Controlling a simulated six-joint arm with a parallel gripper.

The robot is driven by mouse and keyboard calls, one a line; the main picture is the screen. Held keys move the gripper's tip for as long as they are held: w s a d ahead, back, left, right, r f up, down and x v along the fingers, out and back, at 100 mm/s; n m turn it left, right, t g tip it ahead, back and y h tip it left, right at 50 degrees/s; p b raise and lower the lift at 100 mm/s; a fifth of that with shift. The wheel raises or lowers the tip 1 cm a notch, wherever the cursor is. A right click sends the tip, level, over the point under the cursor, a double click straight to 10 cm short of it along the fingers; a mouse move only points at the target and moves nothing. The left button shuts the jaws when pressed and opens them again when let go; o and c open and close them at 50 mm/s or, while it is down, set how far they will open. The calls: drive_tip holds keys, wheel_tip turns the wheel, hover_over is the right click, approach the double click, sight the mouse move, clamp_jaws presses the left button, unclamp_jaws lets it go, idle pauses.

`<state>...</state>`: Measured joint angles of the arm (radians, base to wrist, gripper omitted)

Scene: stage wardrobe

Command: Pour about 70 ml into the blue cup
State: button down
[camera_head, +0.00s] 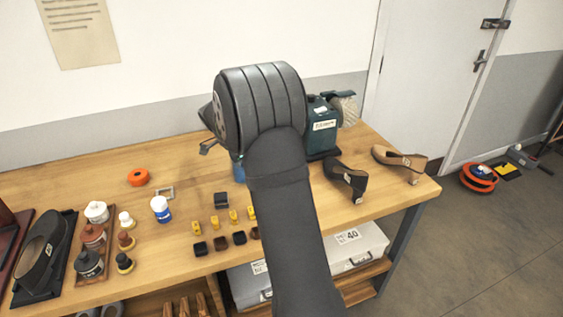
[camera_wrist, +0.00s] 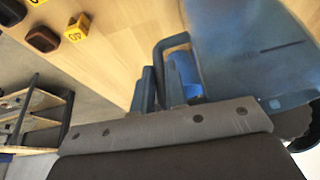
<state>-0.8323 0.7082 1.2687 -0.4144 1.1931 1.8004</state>
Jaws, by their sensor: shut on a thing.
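My gripper (camera_wrist: 155,88) is shut on the loop handle of a large blue-grey vessel (camera_wrist: 245,45), which looks like a jug and fills the upper right of the wrist view. The vessel looks tilted there; its mouth and contents do not show. A bright blue patch, apparently the blue cup (camera_wrist: 184,76), shows behind the handle. In the head view only a sliver of the blue cup (camera_head: 238,173) shows left of my forearm, on the table. My arm hides the fingers and most of the cup there. I cannot tell whether liquid is flowing.
A green machine with a brush wheel (camera_head: 322,128) stands behind my arm. Two shoes (camera_head: 347,178) lie right of it.

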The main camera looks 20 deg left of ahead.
drive_tip(key=shift+w+d+m+g+y, duration=0.2)
drive_tip(key=shift+d+g+y, duration=0.35)
drive_tip(key=shift+y, duration=1.2)
drive_tip(key=shift+w+d+m+g+y, duration=0.15)
drive_tip(key=shift+d+g+y, duration=0.45)
drive_tip(key=shift+y, duration=1.2)
drive_tip(key=shift+w+d+m+g+y, duration=0.1)
drive_tip(key=shift+w+d+g+y, duration=0.3)
drive_tip(key=shift+y, duration=1.35)
drive_tip(key=shift+s+d+r+g+y+p, duration=0.15)
drive_tip(key=shift+r+g+y+p, duration=0.25)
drive_tip(key=shift+y, duration=0.7)
drive_tip(key=shift+a+p, duration=0.3)
drive_tip(key=shift+a, duration=0.1)
drive_tip(key=shift+d+f+n+t+h, duration=0.15)
drive_tip(key=shift+f+t+h, duration=0.2)
drive_tip(key=shift+h, duration=0.55)
drive_tip(key=shift+a+f+n+t+h, duration=0.1)
drive_tip(key=shift+f+t+h, duration=0.15)
drive_tip(key=shift+h, duration=0.65)
drive_tip(key=shift+d+f+h, duration=0.15)
drive_tip(key=shift+h, duration=0.15)
